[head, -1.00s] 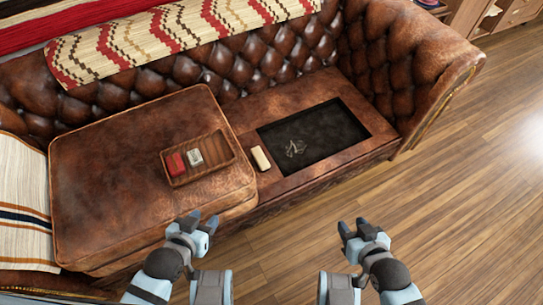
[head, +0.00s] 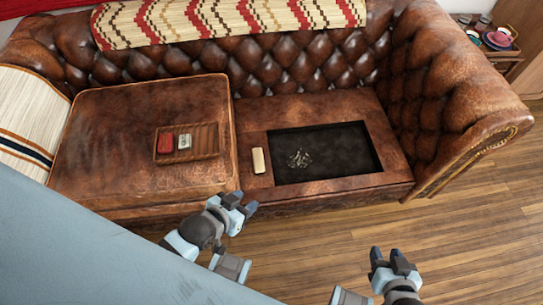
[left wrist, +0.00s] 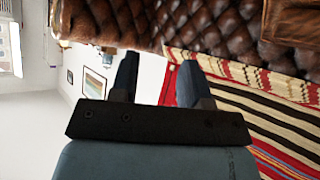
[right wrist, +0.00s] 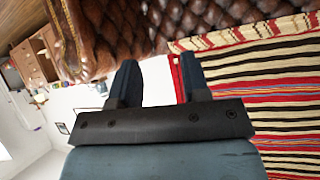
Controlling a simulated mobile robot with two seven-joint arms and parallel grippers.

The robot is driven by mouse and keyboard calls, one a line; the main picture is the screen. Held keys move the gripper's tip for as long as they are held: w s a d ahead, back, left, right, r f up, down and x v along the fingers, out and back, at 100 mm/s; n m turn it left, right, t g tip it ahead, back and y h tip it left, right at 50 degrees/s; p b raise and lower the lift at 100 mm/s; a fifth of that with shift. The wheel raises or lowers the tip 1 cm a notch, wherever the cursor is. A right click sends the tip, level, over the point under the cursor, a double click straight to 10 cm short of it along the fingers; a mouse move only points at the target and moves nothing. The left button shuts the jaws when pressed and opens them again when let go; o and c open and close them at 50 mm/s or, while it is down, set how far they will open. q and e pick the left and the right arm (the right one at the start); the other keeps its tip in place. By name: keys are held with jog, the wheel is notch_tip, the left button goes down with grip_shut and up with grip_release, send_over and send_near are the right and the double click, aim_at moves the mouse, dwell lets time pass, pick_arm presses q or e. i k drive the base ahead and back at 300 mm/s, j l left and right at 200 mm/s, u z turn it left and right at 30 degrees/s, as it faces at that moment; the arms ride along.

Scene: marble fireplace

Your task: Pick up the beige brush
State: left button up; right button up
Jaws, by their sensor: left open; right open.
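The beige brush (head: 258,161) is a small pale block in the head view. It lies on the brown leather seat base, just left of a dark recessed panel (head: 345,143). My left gripper (head: 240,203) is open and empty, in front of the sofa and nearer to me than the brush. My right gripper (head: 390,262) is open and empty, lower right over the wooden floor. The left wrist view shows the open left fingers (left wrist: 155,82), and the right wrist view the open right fingers (right wrist: 153,80). The brush is in neither wrist view.
A wooden tray (head: 206,141) with a red block (head: 165,143) and a grey-white block (head: 184,142) sits on the raised leather cushion (head: 100,150) left of the brush. A small grey heap (head: 299,158) lies on the dark panel. The sofa arm (head: 450,130) rises at right.

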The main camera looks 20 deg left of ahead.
aim_at(257, 154)
jog(key=l+u, duration=0.15)
jog(key=u, duration=0.2)
jog(key=l+u, duration=0.2)
jog(key=u, duration=0.2)
jog(key=l+u, duration=0.2)
jog(key=u, duration=0.15)
jog(key=i, duration=0.05)
